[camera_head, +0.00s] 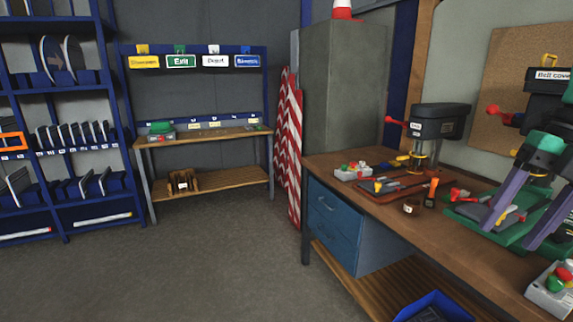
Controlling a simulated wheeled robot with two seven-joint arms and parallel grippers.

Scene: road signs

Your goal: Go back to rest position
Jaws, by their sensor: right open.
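My right gripper (509,236) enters from the right edge, over the right part of the wooden workbench (450,237). Its two purple-grey fingers with green upper parts point down and to the left. They are spread apart and open, with nothing visible between them. They overlap the green base of a press machine (547,82) in the picture; I cannot tell whether they touch it. My left gripper is not in view.
A blue bin (434,307) is below. Blue shelving (66,147) stands left. The floor (180,265) is clear.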

